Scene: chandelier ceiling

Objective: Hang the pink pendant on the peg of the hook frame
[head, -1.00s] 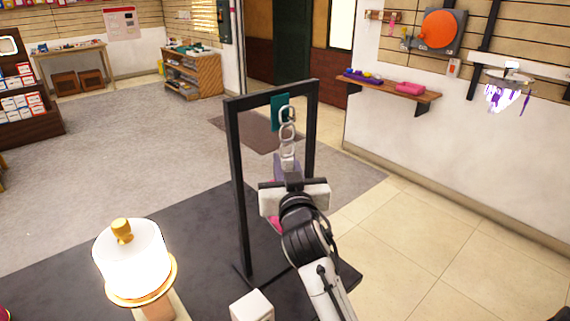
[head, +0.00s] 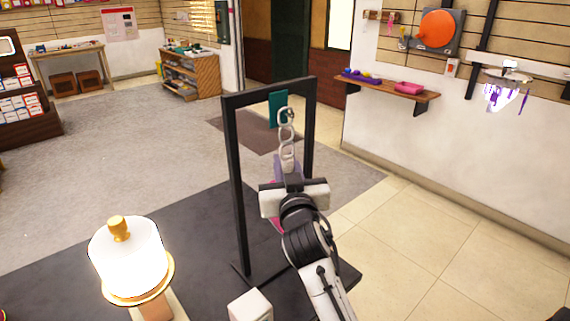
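The black hook frame (head: 234,170) stands upright on the dark mat, with a teal plate (head: 277,106) at its top bar. The peg (head: 290,114) is small and dark in front of this plate. A chain of pale links (head: 287,150) runs from my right gripper (head: 291,176) up to the peg area. Its top ring overlaps the peg in view; I cannot tell whether it is around it. Pink and purple parts of the pendant (head: 277,164) show behind the gripper, which hides most of it. The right gripper looks shut on the pendant. My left gripper is not in view.
A glowing white lamp with a gold knob (head: 130,262) stands at the lower left. A white block (head: 250,306) is near the frame's foot. A wall shelf (head: 385,86) holds small items at the right. Floor around the frame is clear.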

